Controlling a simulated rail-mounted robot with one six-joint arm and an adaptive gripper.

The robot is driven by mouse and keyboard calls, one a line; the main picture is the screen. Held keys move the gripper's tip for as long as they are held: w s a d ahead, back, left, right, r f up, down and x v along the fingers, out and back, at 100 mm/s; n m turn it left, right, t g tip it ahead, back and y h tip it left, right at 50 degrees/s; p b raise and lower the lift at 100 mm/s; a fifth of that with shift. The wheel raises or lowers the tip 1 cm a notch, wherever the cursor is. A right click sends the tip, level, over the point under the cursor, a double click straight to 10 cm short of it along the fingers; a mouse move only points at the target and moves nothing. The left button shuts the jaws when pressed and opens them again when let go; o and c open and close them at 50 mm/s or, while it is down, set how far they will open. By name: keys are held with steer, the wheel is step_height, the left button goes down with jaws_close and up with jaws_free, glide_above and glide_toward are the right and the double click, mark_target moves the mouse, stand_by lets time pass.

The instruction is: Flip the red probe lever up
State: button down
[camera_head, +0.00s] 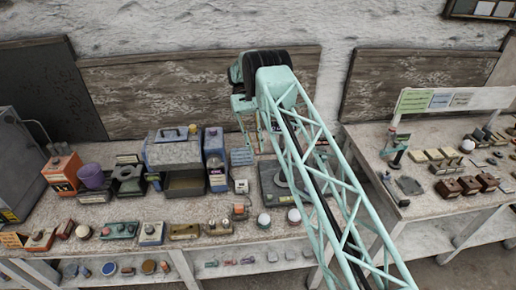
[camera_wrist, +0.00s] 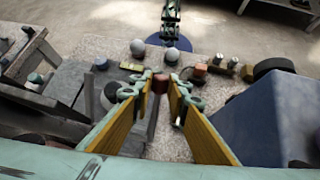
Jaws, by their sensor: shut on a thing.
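The red knob of the probe lever (camera_wrist: 160,85) shows in the wrist view on top of a thin grey stem (camera_wrist: 153,118). My gripper (camera_wrist: 161,88) has its yellow-padded fingers on either side of the lever and is shut on it near the fingertips. The stem leans slightly in the picture; I cannot tell which way the lever is set. In the head view my forearm comes down behind the mint lattice arm, and the fingertips and the lever are hidden there.
A blue housing (camera_wrist: 268,118) stands close to the right of my gripper. A dark grey device (camera_wrist: 66,84) lies to the left. White spheres (camera_head: 264,219) (camera_head: 294,215) and an orange block (camera_head: 239,211) sit near the bench's front edge. Wooden boards (camera_head: 160,95) back the bench.

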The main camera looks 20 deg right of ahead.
stand_by(0.5)
steer(key=c, duration=2.5)
jaws_free()
steer(key=shift+w+a, duration=0.1)
step_height(320, 180, up, 10)
